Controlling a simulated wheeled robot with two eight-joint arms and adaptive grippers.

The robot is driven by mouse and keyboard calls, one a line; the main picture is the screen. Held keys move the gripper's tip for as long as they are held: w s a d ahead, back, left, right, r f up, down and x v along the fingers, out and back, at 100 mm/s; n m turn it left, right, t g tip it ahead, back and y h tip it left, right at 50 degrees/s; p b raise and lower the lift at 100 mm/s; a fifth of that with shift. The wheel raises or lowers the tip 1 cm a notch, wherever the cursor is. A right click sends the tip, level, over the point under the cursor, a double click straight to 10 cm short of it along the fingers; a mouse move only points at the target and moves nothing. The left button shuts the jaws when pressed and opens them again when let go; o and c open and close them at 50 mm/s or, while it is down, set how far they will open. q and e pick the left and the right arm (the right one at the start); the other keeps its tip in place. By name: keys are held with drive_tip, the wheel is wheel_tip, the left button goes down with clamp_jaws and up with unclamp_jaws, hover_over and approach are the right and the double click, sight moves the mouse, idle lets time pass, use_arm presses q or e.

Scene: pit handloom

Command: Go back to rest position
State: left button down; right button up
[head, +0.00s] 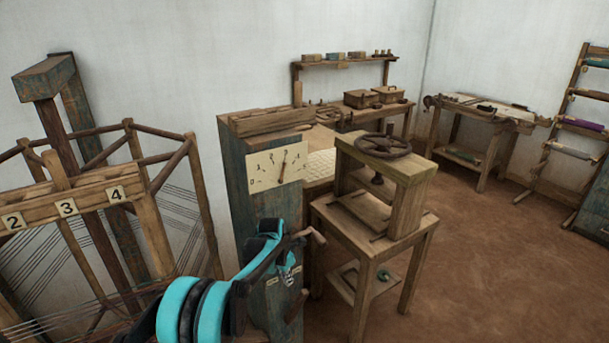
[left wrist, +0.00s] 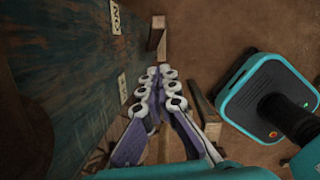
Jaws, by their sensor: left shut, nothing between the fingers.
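My left gripper (head: 292,272) is in front of the blue wooden cabinet (head: 238,190) in the head view, at the end of my teal arm coming in from below. In the left wrist view its fingers (left wrist: 160,78) lie close together, shut, with nothing between them. The cabinet's blue face (left wrist: 60,85) with small white labels runs along the left of that view. Wooden handles (left wrist: 157,35) stick out near the fingertips; I cannot tell whether they touch. My right gripper is not in view.
A dial (head: 277,165) is on the cabinet. A wooden press (head: 385,190) stands close on its right. A loom frame with numbered plates (head: 67,208) and threads is at the left. Benches (head: 480,110) and a rack (head: 575,125) line the back. The brown floor at right is clear.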

use_arm(q)
drive_tip(key=s+a+r+m+t, duration=0.1)
drive_tip(key=s+a+r+m, duration=0.2)
drive_tip(key=s+r+m, duration=0.4)
drive_tip(key=s+a+r+m+t, duration=0.25)
drive_tip(key=s+r+m, duration=0.25)
drive_tip(key=s+r, duration=0.45)
drive_tip(key=s+a+m+t, duration=0.1)
drive_tip(key=s+a+m, duration=0.1)
drive_tip(key=s+m, duration=0.5)
drive_tip(key=s+a+f+m+t+y, duration=0.1)
drive_tip(key=s+a+m, duration=0.1)
drive_tip(key=s+m, duration=0.6)
drive_tip(key=s, duration=0.4)
drive_tip(key=shift+s+f+y, duration=0.3)
drive_tip(key=shift+s, duration=0.1)
